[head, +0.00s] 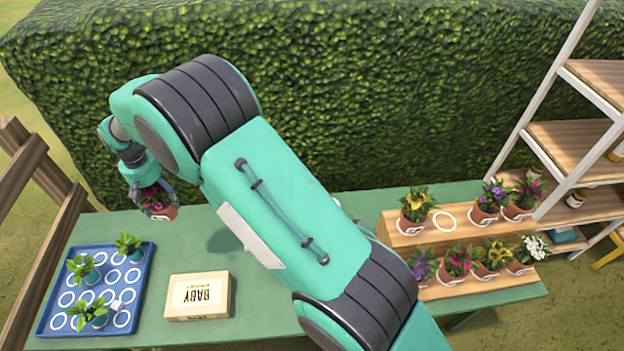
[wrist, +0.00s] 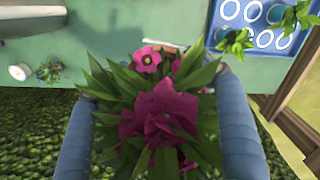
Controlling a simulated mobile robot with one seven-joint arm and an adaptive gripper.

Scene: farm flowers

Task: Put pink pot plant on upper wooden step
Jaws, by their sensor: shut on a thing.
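The pink pot plant (head: 157,205) is a terracotta pot with deep pink flowers and green leaves. It is held up over the back left of the green table. My gripper (head: 152,190) is shut on it; in the wrist view the pink flowers (wrist: 160,112) fill the space between my fingers and hide the pot. The wooden step stand is at the right. Its upper step (head: 395,236) carries a yellow plant (head: 417,204), a bare white ring (head: 444,220), then a purple plant (head: 488,198) and a pink-red plant (head: 522,198). The lower step (head: 470,285) holds several potted flowers.
A blue tray (head: 45,322) with white rings and several green seedlings lies at the left. A "BABY" box (head: 198,296) sits beside it. A tall hedge (head: 400,90) stands behind the table. A shelf rack (head: 570,140) stands right. My arm spans the table's middle.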

